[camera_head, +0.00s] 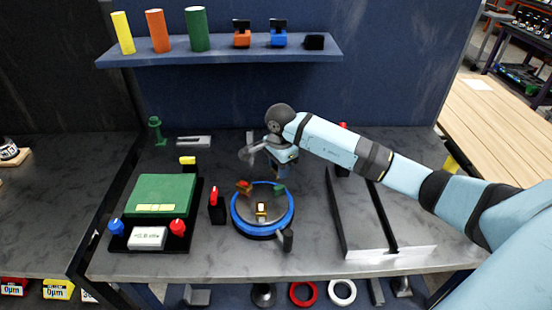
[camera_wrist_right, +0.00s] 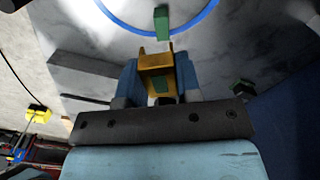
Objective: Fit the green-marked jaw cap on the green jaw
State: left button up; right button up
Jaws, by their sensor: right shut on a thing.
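My right gripper (camera_head: 279,172) points down just behind the green jaw (camera_head: 280,189) in the head view. In the right wrist view, the gripper (camera_wrist_right: 158,80) is shut on a yellow-orange jaw cap (camera_wrist_right: 157,62) with a green mark on it. The green jaw (camera_wrist_right: 161,19) shows just beyond the cap, apart from it in the picture; the height gap is hard to tell. My left gripper is not in view.
A panel with a green top (camera_head: 160,190) and knobs stands left of the positioner. A red-topped block (camera_head: 215,206) stands between them. A grey angled frame (camera_head: 350,225) lies to the right. The shelf (camera_head: 210,52) behind holds coloured cylinders and caps on stands.

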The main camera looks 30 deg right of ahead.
jog(key=shift+w+f, duration=0.2)
jog(key=shift+w, duration=0.05)
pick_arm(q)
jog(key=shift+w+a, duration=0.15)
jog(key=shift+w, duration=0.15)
pick_arm(e)
jog(key=shift+m, duration=0.3)
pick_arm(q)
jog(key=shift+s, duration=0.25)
pick_arm(e)
jog(key=shift+s, duration=0.15)
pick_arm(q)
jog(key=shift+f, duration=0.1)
pick_arm(e)
jog(key=shift+b, duration=0.3)
notch_tip(320, 180, down, 3)
jog(key=b, duration=0.2)
jog(key=shift+f+b, duration=0.15)
jog(key=shift+b, duration=0.25)
jog(key=shift+f, duration=0.25)
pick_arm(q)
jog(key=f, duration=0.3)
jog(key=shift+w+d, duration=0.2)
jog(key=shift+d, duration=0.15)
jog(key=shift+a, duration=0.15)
